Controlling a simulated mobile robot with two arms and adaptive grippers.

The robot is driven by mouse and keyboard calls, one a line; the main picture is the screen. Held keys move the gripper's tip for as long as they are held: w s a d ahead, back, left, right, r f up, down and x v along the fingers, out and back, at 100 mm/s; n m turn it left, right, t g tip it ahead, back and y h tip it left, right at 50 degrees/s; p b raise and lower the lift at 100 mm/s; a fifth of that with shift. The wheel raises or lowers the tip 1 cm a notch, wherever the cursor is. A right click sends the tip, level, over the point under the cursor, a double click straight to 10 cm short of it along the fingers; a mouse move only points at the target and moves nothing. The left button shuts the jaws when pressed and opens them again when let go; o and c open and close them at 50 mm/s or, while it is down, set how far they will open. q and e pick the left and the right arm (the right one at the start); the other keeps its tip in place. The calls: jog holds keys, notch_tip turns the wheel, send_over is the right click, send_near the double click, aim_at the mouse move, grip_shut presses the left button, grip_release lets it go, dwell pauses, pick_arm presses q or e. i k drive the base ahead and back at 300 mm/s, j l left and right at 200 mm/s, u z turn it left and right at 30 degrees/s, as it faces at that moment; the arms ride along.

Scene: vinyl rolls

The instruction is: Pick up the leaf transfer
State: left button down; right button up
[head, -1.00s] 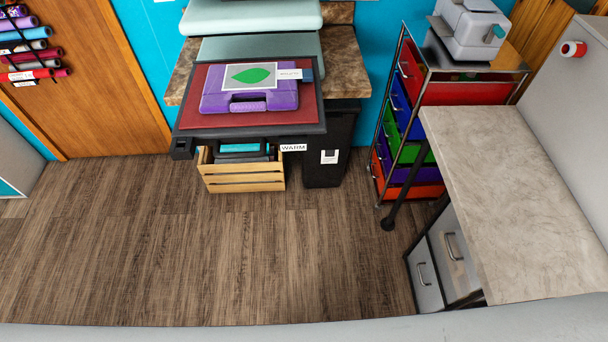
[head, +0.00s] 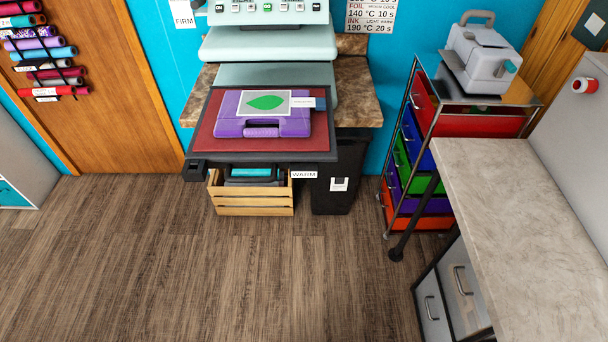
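The leaf transfer (head: 266,102) is a white sheet with a green leaf on it. It lies on top of a purple case (head: 262,128) with a handle at its front. The case rests on the red pad (head: 205,132) of the heat press's dark lower tray, which is pulled out from under the pale green upper part (head: 265,44). Neither of my grippers shows in the head view.
A wooden crate (head: 252,204) and a black bin (head: 333,190) stand under the press. At right are a drawer cart (head: 470,127) with a grey machine (head: 484,58) and a marble-topped counter (head: 520,215). The wood floor (head: 220,280) in front is clear.

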aim_at(252, 103)
jog(key=i+j+z, duration=0.1)
jog(key=j+z, duration=0.65)
jog(key=i+j+z, duration=0.1)
jog(key=j+z, duration=0.15)
jog(key=z, duration=0.15)
